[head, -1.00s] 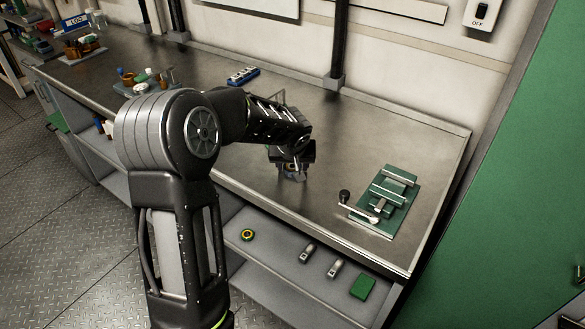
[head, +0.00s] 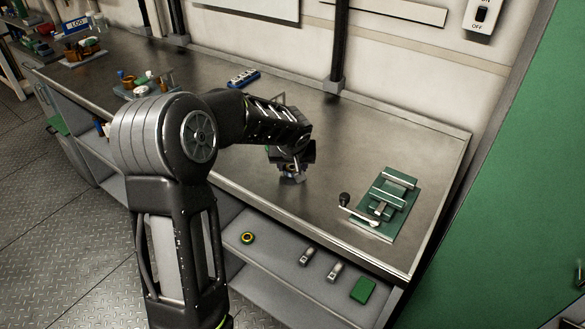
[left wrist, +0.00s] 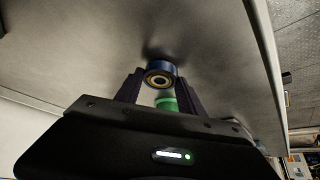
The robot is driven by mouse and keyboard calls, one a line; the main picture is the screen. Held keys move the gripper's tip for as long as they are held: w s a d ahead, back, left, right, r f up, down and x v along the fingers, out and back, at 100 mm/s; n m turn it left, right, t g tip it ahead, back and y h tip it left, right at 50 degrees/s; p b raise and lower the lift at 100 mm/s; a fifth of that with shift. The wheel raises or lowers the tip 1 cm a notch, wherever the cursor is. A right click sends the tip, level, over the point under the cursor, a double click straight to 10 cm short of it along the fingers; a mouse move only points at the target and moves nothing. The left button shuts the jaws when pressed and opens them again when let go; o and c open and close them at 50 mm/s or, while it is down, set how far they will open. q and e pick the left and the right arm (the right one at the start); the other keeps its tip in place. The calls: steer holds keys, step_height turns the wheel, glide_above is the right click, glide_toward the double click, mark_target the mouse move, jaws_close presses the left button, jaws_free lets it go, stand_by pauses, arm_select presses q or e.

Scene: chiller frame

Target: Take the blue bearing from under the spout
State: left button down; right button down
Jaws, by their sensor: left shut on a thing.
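The blue bearing (left wrist: 161,73), a ring with a brass-coloured inner race and a dark bore, shows in the left wrist view between the fingertips of my left gripper (left wrist: 160,82). The gripper is shut on it. A small green piece (left wrist: 165,103) shows between the fingers just below the bearing; I cannot tell what it is. In the head view my left gripper (head: 291,173) points down close to the steel worktop (head: 345,140), and the bearing is too small there to make out clearly. I cannot pick out the spout. My right gripper is not in view.
A green vise-like fixture (head: 386,203) with a crank handle stands to the right on the worktop. A blue block with holes (head: 243,78) lies behind the arm. The lower shelf (head: 275,262) holds a yellow-black ring (head: 247,238) and a green block (head: 363,291).

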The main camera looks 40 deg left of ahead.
mark_target(293, 169)
arm_select(q)
step_height(293, 169, up, 9)
steer(key=b, duration=0.1)
steer(key=shift+r, duration=0.15)
stand_by(0.6)
